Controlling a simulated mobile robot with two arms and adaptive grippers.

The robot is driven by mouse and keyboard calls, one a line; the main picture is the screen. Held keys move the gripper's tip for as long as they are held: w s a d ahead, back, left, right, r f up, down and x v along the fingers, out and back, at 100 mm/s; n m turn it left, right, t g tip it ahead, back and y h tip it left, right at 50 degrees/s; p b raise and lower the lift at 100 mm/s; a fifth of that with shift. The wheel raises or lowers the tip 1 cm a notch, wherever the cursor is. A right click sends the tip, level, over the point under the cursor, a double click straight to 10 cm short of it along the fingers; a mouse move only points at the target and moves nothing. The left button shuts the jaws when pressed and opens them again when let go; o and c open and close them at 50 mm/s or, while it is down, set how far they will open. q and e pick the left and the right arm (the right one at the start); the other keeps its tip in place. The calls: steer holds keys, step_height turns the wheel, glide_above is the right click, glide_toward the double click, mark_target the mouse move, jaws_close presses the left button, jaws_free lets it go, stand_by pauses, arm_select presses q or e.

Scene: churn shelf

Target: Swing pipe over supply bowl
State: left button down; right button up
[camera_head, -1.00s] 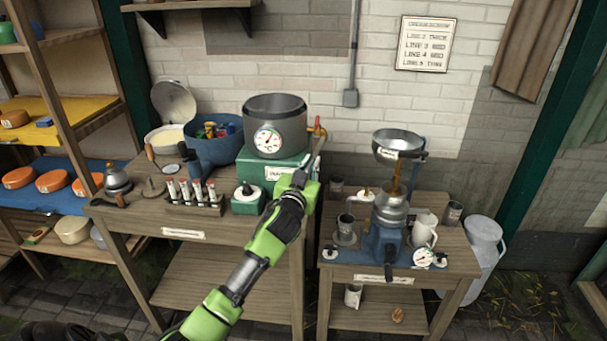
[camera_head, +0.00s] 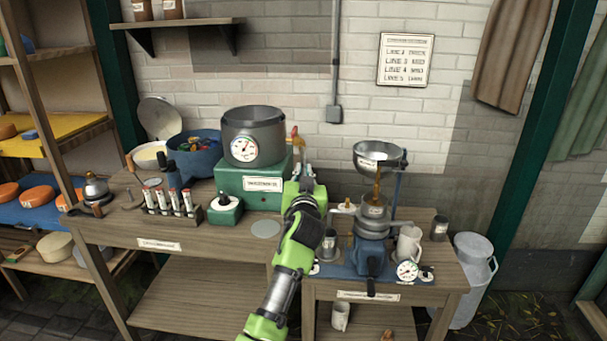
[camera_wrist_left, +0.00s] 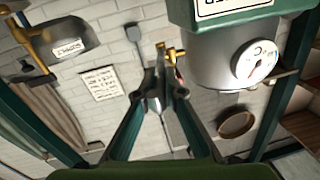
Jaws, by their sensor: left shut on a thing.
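The supply bowl (camera_head: 378,154) is a shiny metal bowl above the blue-based machine on the right table. In the left wrist view, which is upside down, it shows at the upper left with a label (camera_wrist_left: 66,46). My left gripper (camera_head: 303,180) is just right of the green box under the grey gauge pot, left of the bowl and apart from it. In the wrist view its fingers (camera_wrist_left: 158,75) are closed together on a small grey piece, likely the pipe, near the brass tap (camera_wrist_left: 173,53). The pipe's outline is mostly hidden. My right gripper is out of view.
The grey pot (camera_head: 252,138) stands on the green box (camera_head: 250,184). A blue bowl (camera_head: 195,155) and a vial rack (camera_head: 170,212) stand left. A white mug (camera_head: 408,243) and gauge (camera_head: 407,270) sit by the machine. A milk can (camera_head: 472,275) stands on the floor right.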

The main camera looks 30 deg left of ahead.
arm_select(q)
steer(key=c, duration=2.1)
jaws_free()
steer(key=shift+a, duration=0.1)
steer(key=v, duration=1.2)
steer(key=shift+c, duration=0.4)
